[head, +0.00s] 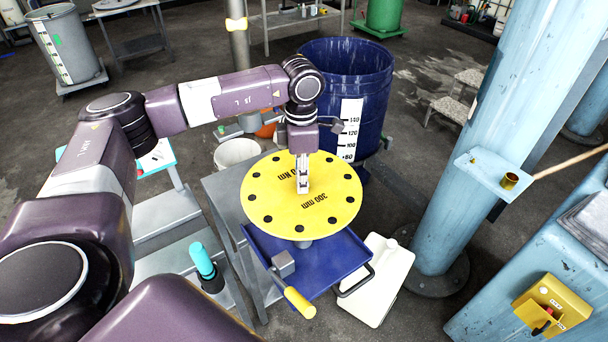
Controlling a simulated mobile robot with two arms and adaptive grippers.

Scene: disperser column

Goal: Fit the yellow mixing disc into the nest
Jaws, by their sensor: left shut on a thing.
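The yellow mixing disc (330,205) is a large flat round plate with a ring of dark holes and the printed marking "300 mm". It is in the middle of the head view, roughly level, over a blue tray (335,275) on a grey table. My left gripper (303,188) points down at the middle of the disc and is shut on it. A small grey part shows below the disc's front edge. The disc hides what lies under it, so I cannot make out the nest or tell whether disc and nest touch. My right gripper is out of view.
A yellow-handled lever (298,302) sticks out at the tray's front. A blue drum (345,85) with a scale stands behind the disc. A pale blue column (495,120) with a bracket rises at the right. A white canister (376,282) stands right of the tray.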

